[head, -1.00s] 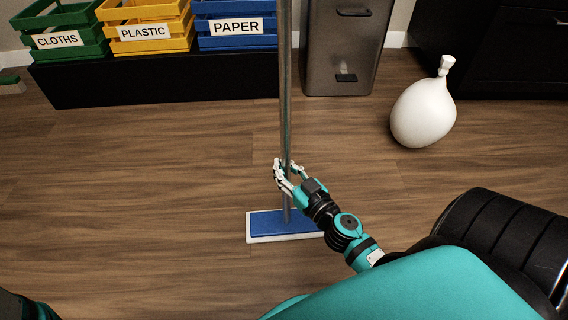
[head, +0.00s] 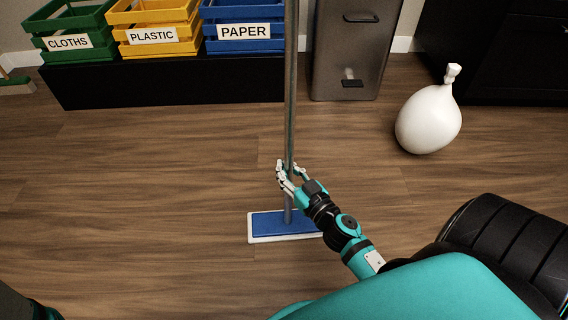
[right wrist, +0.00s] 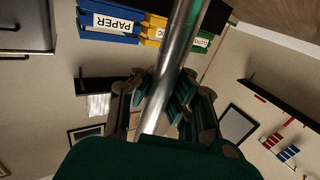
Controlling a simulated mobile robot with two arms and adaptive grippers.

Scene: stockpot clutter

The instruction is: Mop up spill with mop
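The mop has a grey metal handle (head: 290,95) standing nearly upright and a flat head (head: 268,226) with a blue top and white edge, down at the wooden floor. My right gripper (head: 289,173) is shut around the lower part of the handle, just above the head. In the right wrist view the handle (right wrist: 178,55) runs between the fingers of the gripper (right wrist: 160,98). No spill can be made out on the visible floor. My left gripper is outside the views.
Green, yellow (head: 155,35) and blue crates stand on a black low bench (head: 165,82) at the back. A grey bin (head: 352,50) stands right of them. A white tied bag (head: 428,118) lies on the floor at right, before a black cabinet (head: 510,55). Floor left of the mop is clear.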

